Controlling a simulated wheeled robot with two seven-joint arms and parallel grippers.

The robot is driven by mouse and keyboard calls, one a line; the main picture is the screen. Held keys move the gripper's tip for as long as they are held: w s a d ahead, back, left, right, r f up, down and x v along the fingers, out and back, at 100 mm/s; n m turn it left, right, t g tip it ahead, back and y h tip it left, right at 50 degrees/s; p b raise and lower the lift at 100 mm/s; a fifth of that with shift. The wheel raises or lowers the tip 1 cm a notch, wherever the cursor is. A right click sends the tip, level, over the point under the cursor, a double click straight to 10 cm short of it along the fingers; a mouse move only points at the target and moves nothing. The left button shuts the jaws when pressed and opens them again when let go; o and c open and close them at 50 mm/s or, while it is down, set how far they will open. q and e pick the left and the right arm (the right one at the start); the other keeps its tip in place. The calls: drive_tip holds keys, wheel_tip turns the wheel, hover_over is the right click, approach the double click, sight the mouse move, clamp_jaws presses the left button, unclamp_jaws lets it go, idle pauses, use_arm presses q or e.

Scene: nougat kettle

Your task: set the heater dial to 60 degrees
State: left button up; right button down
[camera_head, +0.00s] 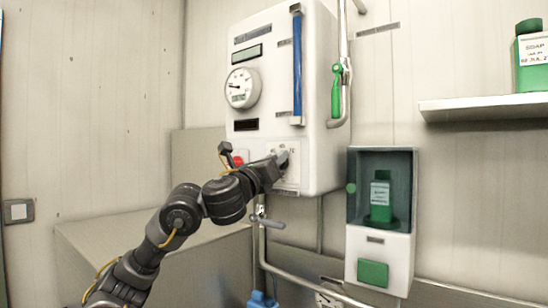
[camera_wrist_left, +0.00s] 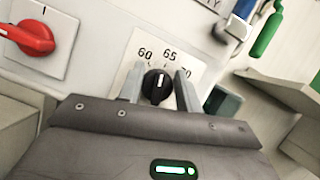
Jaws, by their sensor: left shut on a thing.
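The heater dial is a round black knob (camera_wrist_left: 157,87) on a white plate marked 60, 65 and 70 in the left wrist view. Its white mark points up in the picture, roughly between 60 and 65; I cannot tell the exact setting. My left gripper (camera_wrist_left: 158,84) has one finger on each side of the knob and is shut on it. In the head view, my left gripper (camera_head: 277,163) reaches the dial plate (camera_head: 292,177) low on the white heater (camera_head: 320,100) and hides much of the knob. My right gripper is not in view.
A red switch (camera_wrist_left: 32,37) sits left of the dial, close to my gripper. A round gauge (camera_head: 242,88) and a blue tube (camera_head: 297,65) are higher on the heater. A soap dispenser (camera_head: 378,245) hangs at lower right. A shelf (camera_head: 485,108) is at upper right.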

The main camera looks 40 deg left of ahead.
use_arm(q)
drive_tip(key=shift+a+n+g+y+p, duration=0.1)
drive_tip(key=shift+n+g+y+p, duration=0.4)
drive_tip(key=shift+n+p, duration=1)
drive_tip(key=shift+a+n+g+y+p, duration=0.1)
drive_tip(key=shift+n+g+y+p, duration=0.2)
drive_tip(key=shift+n+y+p, duration=0.8)
drive_tip(key=shift+n+g+y+p, duration=0.2)
drive_tip(key=shift+n+g+p, duration=0.2)
drive_tip(key=shift+n+p, duration=1.4)
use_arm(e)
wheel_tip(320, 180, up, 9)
use_arm(q)
drive_tip(key=shift+f, duration=0.1)
drive_tip(key=o, duration=0.9)
drive_tip(key=shift+o, duration=0.2)
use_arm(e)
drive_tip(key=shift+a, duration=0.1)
